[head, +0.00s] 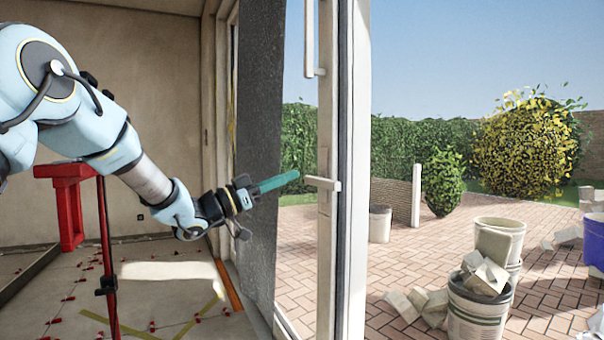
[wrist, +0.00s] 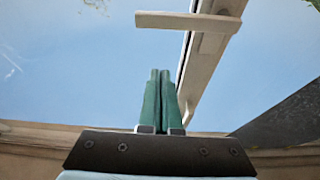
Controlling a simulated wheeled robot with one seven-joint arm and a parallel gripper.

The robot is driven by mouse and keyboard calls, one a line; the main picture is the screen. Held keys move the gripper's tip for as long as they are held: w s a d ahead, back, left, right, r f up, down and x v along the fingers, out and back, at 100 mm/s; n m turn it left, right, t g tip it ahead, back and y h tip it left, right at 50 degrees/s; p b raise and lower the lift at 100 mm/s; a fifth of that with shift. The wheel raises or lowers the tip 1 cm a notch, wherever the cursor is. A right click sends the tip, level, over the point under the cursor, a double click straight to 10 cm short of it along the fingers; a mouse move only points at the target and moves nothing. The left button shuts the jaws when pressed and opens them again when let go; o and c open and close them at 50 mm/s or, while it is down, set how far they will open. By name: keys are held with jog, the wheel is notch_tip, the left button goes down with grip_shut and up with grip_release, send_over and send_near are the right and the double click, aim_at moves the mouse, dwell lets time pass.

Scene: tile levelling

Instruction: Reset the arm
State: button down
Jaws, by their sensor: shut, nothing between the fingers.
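My arm reaches in from the left in the head view, roughly level at the wrist. My gripper (head: 296,175) has green fingers that point right, at the door handle (head: 323,183). The fingers are together with nothing between them. In the wrist view my gripper (wrist: 160,72) shows both green fingers side by side, and the pale handle (wrist: 188,20) crosses just beyond their tips. The fingertips look close to the handle; I cannot tell whether they touch it.
The glass door frame (head: 328,120) stands beside my gripper, with a grey panel (head: 262,150) behind the wrist. A red stand (head: 68,200) is at the left. Floor tiles carry several red clips. Outside are buckets (head: 478,310) with rubble on brick paving.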

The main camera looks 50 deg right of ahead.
jog(key=shift+w+a+f, duration=0.15)
jog(key=shift+a, duration=0.25)
